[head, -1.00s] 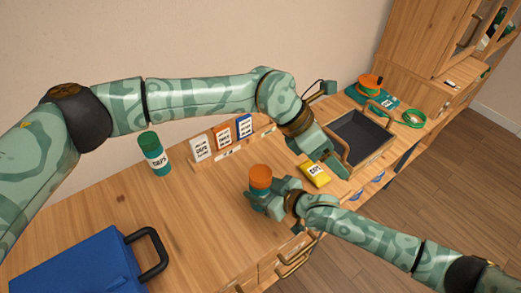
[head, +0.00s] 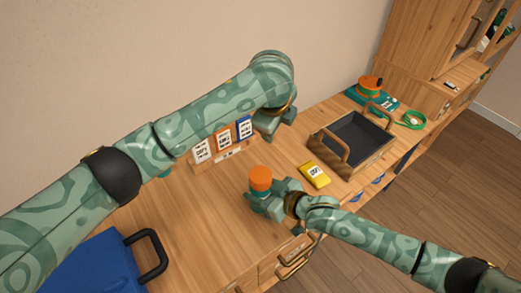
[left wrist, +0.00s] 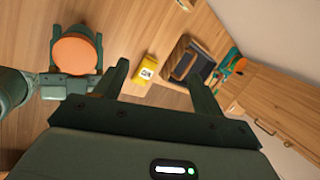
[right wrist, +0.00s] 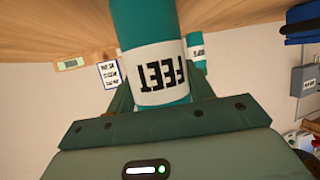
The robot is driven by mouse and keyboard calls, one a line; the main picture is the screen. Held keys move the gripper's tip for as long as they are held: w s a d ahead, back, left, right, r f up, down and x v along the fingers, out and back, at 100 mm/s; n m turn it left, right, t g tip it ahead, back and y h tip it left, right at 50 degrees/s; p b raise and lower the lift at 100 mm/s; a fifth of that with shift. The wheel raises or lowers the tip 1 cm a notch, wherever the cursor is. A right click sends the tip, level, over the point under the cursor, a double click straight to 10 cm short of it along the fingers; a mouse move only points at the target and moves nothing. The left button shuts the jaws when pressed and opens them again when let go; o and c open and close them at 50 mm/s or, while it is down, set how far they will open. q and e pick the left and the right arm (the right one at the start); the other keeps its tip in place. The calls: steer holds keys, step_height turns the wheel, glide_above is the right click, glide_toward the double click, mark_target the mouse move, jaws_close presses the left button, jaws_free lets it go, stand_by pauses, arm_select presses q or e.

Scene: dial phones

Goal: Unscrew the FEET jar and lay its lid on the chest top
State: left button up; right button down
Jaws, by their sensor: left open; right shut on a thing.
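The FEET jar (right wrist: 162,75) is teal with a white label, read upside down in the right wrist view. Its orange lid (head: 260,178) sits on top of it in the head view. My right gripper (head: 266,203) is shut around the jar's body. I cannot tell whether the jar's base touches the wooden chest top (head: 205,225). The lid also shows round from above in the left wrist view (left wrist: 75,54). My left gripper (head: 272,124) is open and empty, above the chest top behind the jar; its fingers show apart in the left wrist view (left wrist: 160,82).
A yellow packet (head: 314,174) lies right of the jar. A dark-lined wooden tray (head: 352,140) stands beyond it. A card rack (head: 225,150) is at the back, and a blue case (head: 85,265) at front left. My left arm mostly hides another teal jar. Chest top left of the jar is clear.

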mark_target(261, 174)
arm_select(q)
steer(key=s+a+m+g, duration=0.1)
steer(key=s, duration=0.1)
steer(key=s+a+f+m+g+y, duration=0.1)
steer(key=s+g, duration=0.1)
steer(key=s, duration=0.1)
steer(key=s+a+f+m+g, duration=0.1)
steer(key=s+m+g, duration=0.1)
steer(key=shift+s+a+f, duration=0.15)
steer(key=shift+s+a, duration=0.05)
steer(key=shift+a, duration=0.15)
step_height(261, 174, down, 8)
steer(key=shift+r, duration=0.1)
steer(key=shift+a, duration=0.1)
steer(key=c, duration=1)
steer(key=n, duration=0.5)
steer(key=shift+n, duration=0.3)
steer(key=n, duration=0.2)
steer(key=shift+n, duration=0.4)
steer(key=n, duration=0.4)
steer(key=shift+r+n, duration=0.1)
steer(key=shift+n, duration=0.3)
